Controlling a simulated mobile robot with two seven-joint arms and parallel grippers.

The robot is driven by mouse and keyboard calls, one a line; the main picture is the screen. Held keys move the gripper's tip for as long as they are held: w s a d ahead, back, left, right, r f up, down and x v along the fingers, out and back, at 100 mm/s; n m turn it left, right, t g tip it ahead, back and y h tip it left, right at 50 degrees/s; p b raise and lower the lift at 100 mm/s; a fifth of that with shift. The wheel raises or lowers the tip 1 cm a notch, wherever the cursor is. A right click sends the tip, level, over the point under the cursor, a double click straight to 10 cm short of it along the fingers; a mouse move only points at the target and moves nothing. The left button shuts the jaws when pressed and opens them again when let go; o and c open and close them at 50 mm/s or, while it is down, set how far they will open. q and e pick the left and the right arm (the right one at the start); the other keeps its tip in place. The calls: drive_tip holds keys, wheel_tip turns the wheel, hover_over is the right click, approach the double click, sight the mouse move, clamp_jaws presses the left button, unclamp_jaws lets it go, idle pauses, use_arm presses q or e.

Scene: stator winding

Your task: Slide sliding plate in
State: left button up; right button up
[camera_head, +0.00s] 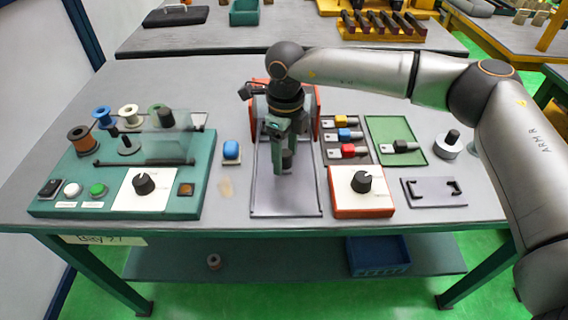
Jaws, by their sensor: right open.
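The sliding plate (268,196) is a grey flat plate between thin rails on the table. It extends toward the front from an orange-red housing (317,105) at the back. My right gripper (284,166) points down over the middle of the plate, with its jaws open. A dark knob (288,159) shows at its fingers; whether they touch it cannot be told. The gripper and wrist hide part of the plate and the housing's front. My left gripper is not in view.
A green winding station (112,206) with spools and a clear shield stands left. A blue-capped item (231,150) lies beside the plate. An orange dial box (361,205), a tool tray (346,158) and a green tray (377,128) stand right. The front table edge is close.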

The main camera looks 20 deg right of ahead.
drive_tip(key=shift+r, duration=0.1)
drive_tip(key=shift+r+p, duration=2)
drive_tip(key=shift+r, duration=0.95)
drive_tip(key=shift+f, duration=0.1)
